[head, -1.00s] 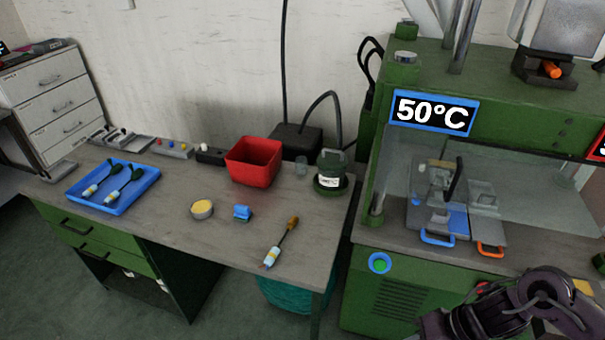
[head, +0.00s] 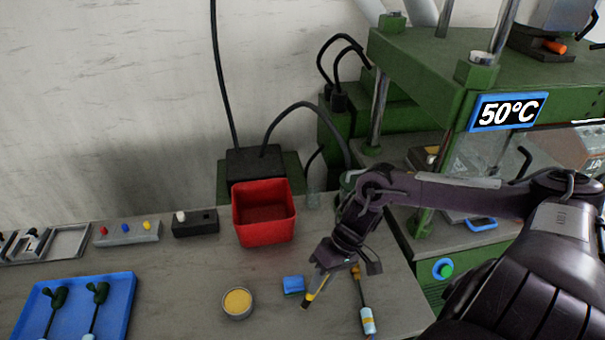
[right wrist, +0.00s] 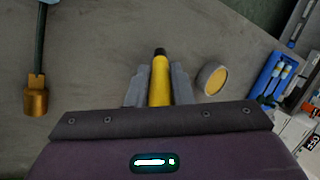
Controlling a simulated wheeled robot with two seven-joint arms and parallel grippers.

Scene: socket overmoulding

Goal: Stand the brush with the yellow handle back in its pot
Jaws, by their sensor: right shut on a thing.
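My right gripper (head: 316,284) is over the workbench, pointing down. It is shut on the yellow handle (right wrist: 160,82) of the brush, which has a dark end; in the head view the handle's lower part (head: 309,298) shows below the fingers. The bristles cannot be made out. A dark green pot (head: 348,180) stands behind my right arm, mostly hidden, so its opening does not show. My left gripper is out of view.
A tool with a copper end (head: 367,318) lies right of my gripper. The green press (head: 440,70) stands right.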

